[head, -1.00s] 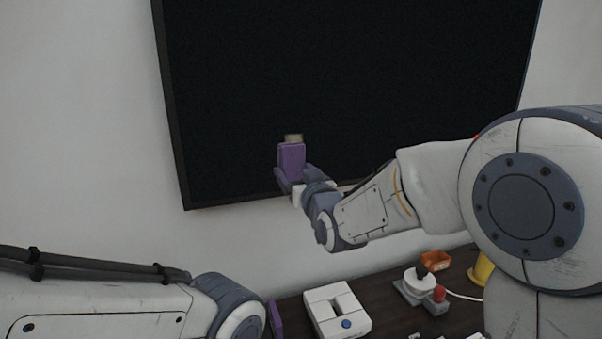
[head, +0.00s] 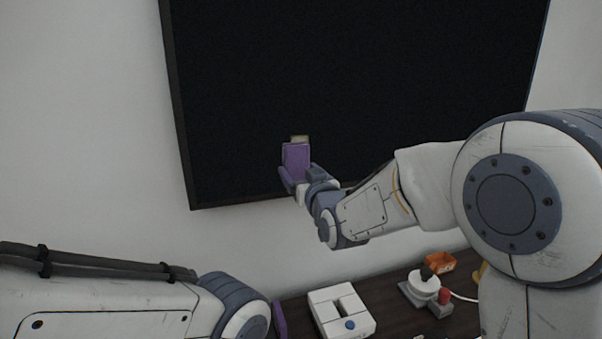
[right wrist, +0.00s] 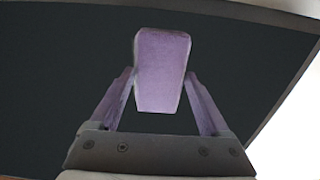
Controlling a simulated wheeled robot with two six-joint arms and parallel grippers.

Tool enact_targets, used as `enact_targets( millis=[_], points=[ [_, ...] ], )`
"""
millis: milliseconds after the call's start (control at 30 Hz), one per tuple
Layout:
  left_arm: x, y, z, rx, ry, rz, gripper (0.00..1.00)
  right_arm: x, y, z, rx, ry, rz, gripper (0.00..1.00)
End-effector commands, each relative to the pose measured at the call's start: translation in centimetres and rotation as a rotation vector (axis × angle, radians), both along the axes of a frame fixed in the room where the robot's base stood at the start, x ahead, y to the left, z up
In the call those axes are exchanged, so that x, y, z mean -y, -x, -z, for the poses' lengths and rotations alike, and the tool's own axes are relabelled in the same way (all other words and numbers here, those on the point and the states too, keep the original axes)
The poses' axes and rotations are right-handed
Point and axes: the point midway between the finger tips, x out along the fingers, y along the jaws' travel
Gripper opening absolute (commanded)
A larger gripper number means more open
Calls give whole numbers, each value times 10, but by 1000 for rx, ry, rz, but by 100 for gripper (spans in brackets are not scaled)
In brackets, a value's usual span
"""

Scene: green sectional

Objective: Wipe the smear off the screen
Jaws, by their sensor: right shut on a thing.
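The large dark screen (head: 380,80) hangs on the wall. My right gripper (head: 297,172) is at its lower left part, shut on a purple block (head: 296,157). In the right wrist view the block (right wrist: 162,70) stands between the two purple fingers, with the dark screen (right wrist: 60,80) behind it. A small beige patch (head: 299,139) shows just above the block; I cannot tell whether it is the smear or part of the held thing. Contact between block and screen cannot be made out. A purple finger of my left gripper (head: 279,319) shows at the bottom; its opening is hidden.
A dark table below holds a white box with a blue button (head: 341,309), a grey device with a white round top (head: 423,286) and a small orange tray (head: 440,262). A yellow thing (head: 481,271) is partly hidden by my right arm. Bare wall lies left of the screen.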

Motion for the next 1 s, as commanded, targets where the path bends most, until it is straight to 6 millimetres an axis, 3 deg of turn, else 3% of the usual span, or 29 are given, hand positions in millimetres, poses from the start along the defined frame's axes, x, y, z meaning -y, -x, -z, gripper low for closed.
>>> enact_targets(
  millis=[800, 1000],
  points=[
    [0, 0, 0, 0, 0, 0, 50, -4, -15, 0, 0, 0, 0, 36],
    [0, 0, 7, 0, 0, 0, 50, 8, -18, 1, 2, 0, 3, 36]
  ],
)
